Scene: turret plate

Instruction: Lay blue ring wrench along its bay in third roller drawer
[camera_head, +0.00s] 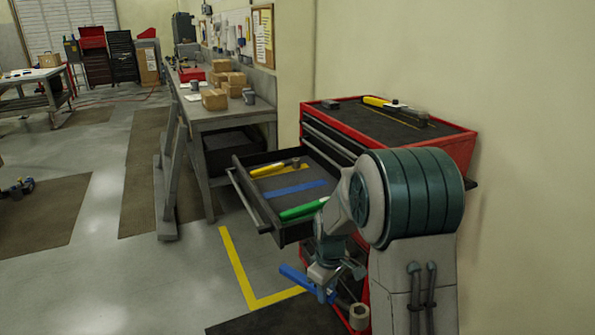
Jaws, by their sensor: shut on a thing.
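My gripper (325,285) is shut on the blue ring wrench (297,278). It holds the wrench low, in front of the red roller cabinet (462,150) and below the level of the open drawer (262,208). The wrench's far end is hidden behind the gripper. The drawer is pulled out to the left. Inside it, a yellow tool (266,171) lies at the back, a bare blue strip (295,189) runs across the middle, and a green tool (302,210) lies nearer the front. My arm hides the drawer's front right part.
The cabinet top carries a yellow-handled tool (384,103) and dark blocks. A workbench (225,117) with cardboard boxes (215,99) stands behind the drawer.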

